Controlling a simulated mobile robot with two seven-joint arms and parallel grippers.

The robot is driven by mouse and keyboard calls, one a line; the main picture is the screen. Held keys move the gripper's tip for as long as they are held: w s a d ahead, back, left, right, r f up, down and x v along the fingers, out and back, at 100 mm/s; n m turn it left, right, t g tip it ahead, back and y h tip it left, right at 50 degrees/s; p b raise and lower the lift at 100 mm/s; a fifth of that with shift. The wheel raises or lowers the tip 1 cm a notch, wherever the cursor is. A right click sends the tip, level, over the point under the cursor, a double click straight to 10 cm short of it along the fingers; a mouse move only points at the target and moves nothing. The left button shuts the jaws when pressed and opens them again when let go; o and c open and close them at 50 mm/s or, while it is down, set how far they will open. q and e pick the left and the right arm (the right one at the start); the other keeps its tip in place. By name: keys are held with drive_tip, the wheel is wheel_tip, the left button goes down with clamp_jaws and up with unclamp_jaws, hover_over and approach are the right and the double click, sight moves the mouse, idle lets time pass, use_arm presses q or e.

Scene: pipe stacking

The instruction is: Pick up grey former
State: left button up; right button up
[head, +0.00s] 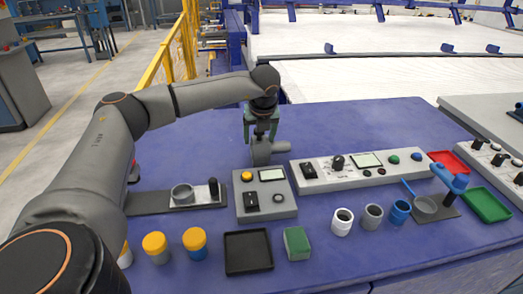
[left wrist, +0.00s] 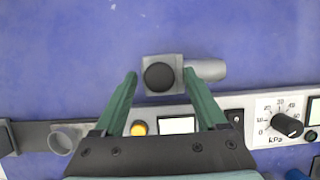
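The grey former (head: 262,154) stands on the blue table behind the control boxes, a block with a round side arm pointing right. In the left wrist view it shows from above as a grey block with a dark round top (left wrist: 159,77) and the side arm (left wrist: 207,69). My left gripper (head: 261,128) is right over it, pointing down. In the left wrist view its green fingertips (left wrist: 159,75) are apart, one on each side of the block, with a gap at the left finger. Whether the right finger touches is unclear. My right gripper is not in view.
A grey control box (head: 264,204) and a long panel with a gauge knob (head: 360,170) lie just in front. A dark fixture with a ring (head: 181,194) is at left. Cups (head: 372,216), trays (head: 247,251) and a green block (head: 297,243) stand near the front. The table behind is clear.

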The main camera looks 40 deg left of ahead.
use_arm(q)
clamp_jaws()
idle(0.4)
drive_tip(key=shift+r, duration=0.1)
